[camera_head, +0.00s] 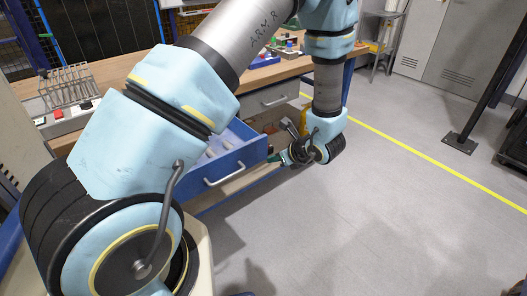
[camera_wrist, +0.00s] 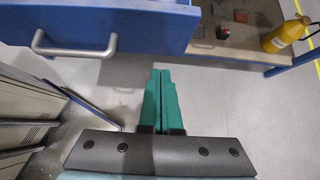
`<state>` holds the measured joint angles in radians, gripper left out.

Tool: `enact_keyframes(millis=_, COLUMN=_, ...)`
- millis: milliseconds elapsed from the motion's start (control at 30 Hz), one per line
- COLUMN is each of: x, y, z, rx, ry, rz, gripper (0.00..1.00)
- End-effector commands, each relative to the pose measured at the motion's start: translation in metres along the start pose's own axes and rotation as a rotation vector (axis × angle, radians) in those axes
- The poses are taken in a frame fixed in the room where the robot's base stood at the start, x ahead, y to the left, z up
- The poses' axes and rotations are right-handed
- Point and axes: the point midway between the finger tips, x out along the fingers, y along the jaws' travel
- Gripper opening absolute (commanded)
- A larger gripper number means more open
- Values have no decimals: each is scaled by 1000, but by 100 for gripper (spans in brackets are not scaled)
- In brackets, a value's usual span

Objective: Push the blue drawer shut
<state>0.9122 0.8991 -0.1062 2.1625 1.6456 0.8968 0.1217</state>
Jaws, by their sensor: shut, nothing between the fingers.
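The blue drawer (camera_head: 226,165) is pulled out from under the wooden workbench in the head view, with a metal handle on its front and light-coloured items inside. My arm hides part of its left side. In the wrist view the drawer front (camera_wrist: 140,30) fills the upper left, with its grey handle (camera_wrist: 75,48). My gripper (camera_wrist: 160,75) has green fingers set close together, shut and empty. The fingertips lie below the drawer's lower front edge in the picture, right of the handle. I cannot tell whether they touch it. In the head view my gripper (camera_head: 277,158) is at the drawer's right end.
The workbench (camera_head: 265,75) has small parts and a rack on top. A closed grey drawer (camera_head: 270,98) is beyond the blue one. A yellow bottle (camera_wrist: 284,36) stands on a low shelf (camera_wrist: 240,40). Open grey floor (camera_head: 370,220) lies to the right.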

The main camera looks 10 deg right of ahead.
Motion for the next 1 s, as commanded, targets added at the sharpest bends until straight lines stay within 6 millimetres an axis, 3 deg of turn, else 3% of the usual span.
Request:
enact_keyframes(millis=100, x=23, y=1, z=2, rx=-1, ry=0, rz=4, gripper=0)
enact_keyframes(millis=333, x=42, y=0, z=24, rx=-2, ry=1, rz=1, gripper=0)
enact_keyframes(millis=1000, x=55, y=0, z=32, rx=-3, ry=-1, rz=0, gripper=0)
